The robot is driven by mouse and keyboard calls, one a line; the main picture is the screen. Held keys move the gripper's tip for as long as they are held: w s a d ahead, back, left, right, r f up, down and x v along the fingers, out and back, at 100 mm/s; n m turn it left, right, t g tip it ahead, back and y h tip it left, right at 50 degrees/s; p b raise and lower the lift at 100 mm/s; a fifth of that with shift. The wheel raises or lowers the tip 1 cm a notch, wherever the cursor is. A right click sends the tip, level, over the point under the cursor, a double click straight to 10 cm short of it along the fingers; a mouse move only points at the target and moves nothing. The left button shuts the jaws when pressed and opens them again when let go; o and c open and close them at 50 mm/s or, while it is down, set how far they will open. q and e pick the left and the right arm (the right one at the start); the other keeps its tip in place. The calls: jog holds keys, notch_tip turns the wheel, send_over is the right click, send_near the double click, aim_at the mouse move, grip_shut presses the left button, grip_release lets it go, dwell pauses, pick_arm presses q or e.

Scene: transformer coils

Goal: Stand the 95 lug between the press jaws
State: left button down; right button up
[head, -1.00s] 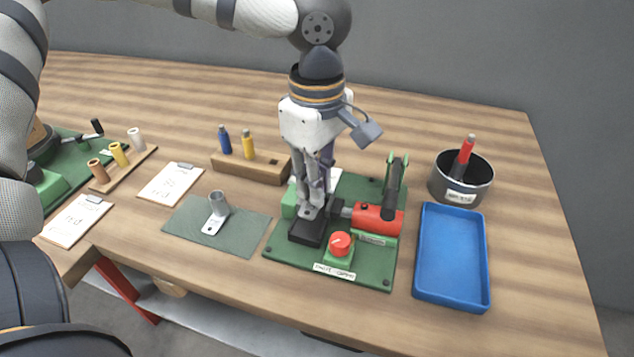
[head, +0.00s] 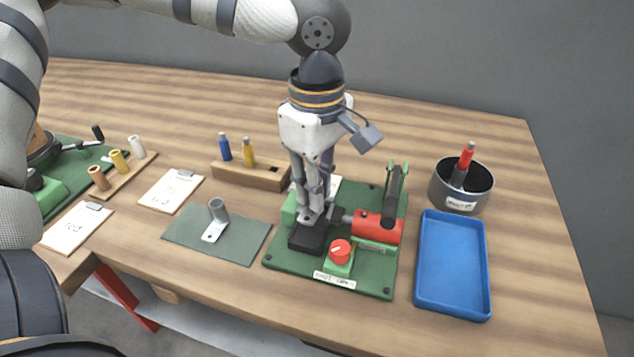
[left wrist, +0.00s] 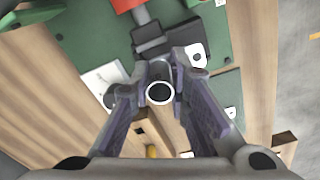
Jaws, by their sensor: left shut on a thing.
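My left gripper (head: 310,210) points down over the press, its fingers shut on a metal lug. The lug's round barrel opening (left wrist: 160,93) shows between the fingers in the left wrist view. Fingers hide most of the barrel in the head view. The press has a red body (head: 377,226) on a green base (head: 375,281). I cannot read either lug's size. My right gripper is not in view.
A blue tray (head: 452,265) and a round pot (head: 459,188) with a red-handled tool are at right. A wooden block (head: 248,174) with blue and yellow pieces stands behind. Clipboards (head: 172,190) and another green fixture (head: 75,165) are at left.

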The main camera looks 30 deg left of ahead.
pick_arm(q)
jog(key=shift+f, duration=0.15)
jog(key=shift+f, duration=0.35)
jog(key=shift+f, duration=0.2)
dwell(0.3)
jog(key=c, duration=1.4)
grip_release()
jog(key=shift+f, duration=0.1)
jog(key=shift+c, duration=0.2)
jog(key=o, duration=0.4)
